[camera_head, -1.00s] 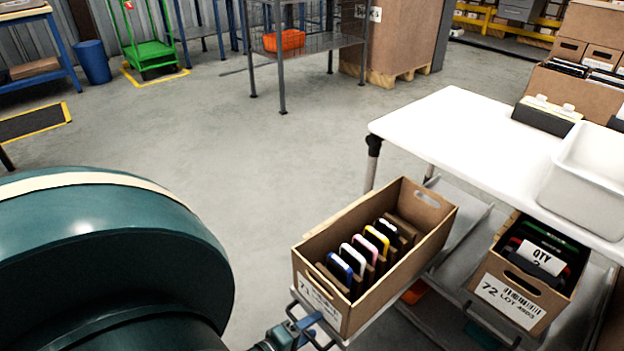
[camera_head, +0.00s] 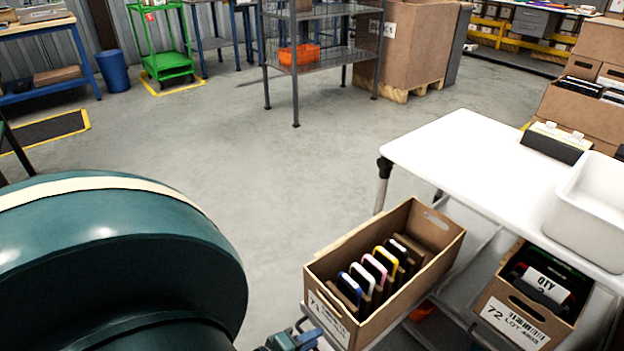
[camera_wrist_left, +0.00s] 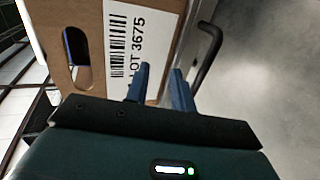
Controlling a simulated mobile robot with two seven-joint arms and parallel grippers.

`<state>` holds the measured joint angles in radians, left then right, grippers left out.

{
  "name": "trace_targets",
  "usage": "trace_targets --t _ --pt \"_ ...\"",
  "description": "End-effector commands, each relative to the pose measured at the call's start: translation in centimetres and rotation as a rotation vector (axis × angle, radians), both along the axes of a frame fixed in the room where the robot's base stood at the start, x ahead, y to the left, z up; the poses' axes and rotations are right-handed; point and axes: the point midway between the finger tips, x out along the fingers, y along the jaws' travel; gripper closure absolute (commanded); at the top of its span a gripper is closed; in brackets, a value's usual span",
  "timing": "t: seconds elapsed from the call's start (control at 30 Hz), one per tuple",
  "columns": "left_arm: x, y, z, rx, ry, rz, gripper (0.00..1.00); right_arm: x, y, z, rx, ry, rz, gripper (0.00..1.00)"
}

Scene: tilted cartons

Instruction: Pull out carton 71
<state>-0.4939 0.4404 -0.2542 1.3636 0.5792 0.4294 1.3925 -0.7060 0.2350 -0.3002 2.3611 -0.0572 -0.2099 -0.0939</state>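Carton 71 (camera_head: 434,264) is an open cardboard box with a cut-out grip hole and a row of thin coloured items inside. It sits tilted on a lower rack beside the white table. In the left wrist view its labelled front (camera_wrist_left: 98,20) fills the upper left, with an oval hole and "LOT 3675". My left gripper (camera_wrist_left: 160,68) has blue fingers standing apart, close to the label and the carton's side edge. I see nothing clearly held between them. In the head view only part of it (camera_head: 290,340) shows at the bottom edge, by the carton's front. My right gripper is not in view.
Carton 72 (camera_head: 512,322) sits to the right under the white table (camera_head: 465,160), which bears a white bin (camera_head: 592,215). A dark bar handle (camera_wrist_left: 208,52) stands right of my fingers in the wrist view. The grey floor (camera_head: 260,190) left of the carton is clear.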

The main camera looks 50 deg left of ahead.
Motion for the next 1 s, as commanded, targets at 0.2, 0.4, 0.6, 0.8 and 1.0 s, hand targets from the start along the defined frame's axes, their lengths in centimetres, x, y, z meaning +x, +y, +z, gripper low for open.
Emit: trace_targets --t 0.2,0.4,0.6,0.8,1.0 --pt "-2.0 -0.1 -0.1 -0.003 0.014 -0.001 0.74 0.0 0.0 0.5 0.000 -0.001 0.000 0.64" --pt "-3.5 0.0 0.0 -0.004 0.018 -0.001 0.74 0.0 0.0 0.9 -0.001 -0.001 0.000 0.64" --pt "-4.9 0.1 0.2 -0.005 0.020 -0.001 0.74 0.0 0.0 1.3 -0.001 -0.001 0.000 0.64" --pt "-6.4 0.2 0.5 -0.005 0.021 -0.001 0.74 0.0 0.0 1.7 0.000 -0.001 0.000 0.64" --pt "-7.7 0.3 0.7 -0.005 0.021 -0.001 0.74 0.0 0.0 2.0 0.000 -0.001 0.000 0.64"
